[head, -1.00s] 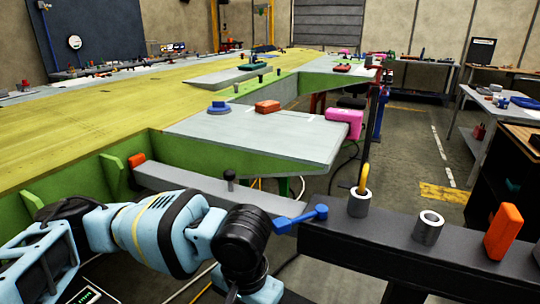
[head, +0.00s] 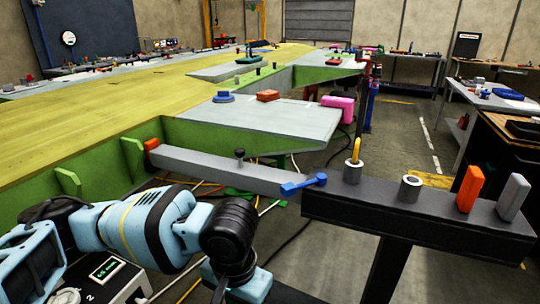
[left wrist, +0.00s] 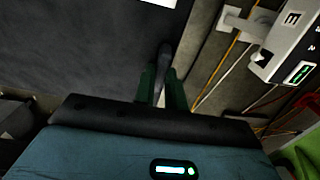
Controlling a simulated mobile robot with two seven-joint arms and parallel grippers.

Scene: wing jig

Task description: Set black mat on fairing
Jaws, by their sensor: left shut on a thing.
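My left gripper (left wrist: 160,88) has green fingers, shut on a dark, rounded piece (left wrist: 166,56) in the left wrist view. This looks like part of the black mat, but I cannot tell for certain. A broad dark grey surface (left wrist: 75,50) fills the upper left there; whether it belongs to the held thing is unclear. In the head view, my left arm comes in from the lower left and its fingers are out of frame. The pale grey panel (head: 295,122) jutting from the green frame may be the fairing. My right gripper is not in view.
A dark beam (head: 420,215) crosses the front right, bearing two metal sleeves, a blue lever (head: 303,185), an orange block (head: 470,188) and a grey block (head: 513,197). A blue knob (head: 223,97), red block (head: 268,96) and pink block (head: 338,107) are by the panel. Cables trail below.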

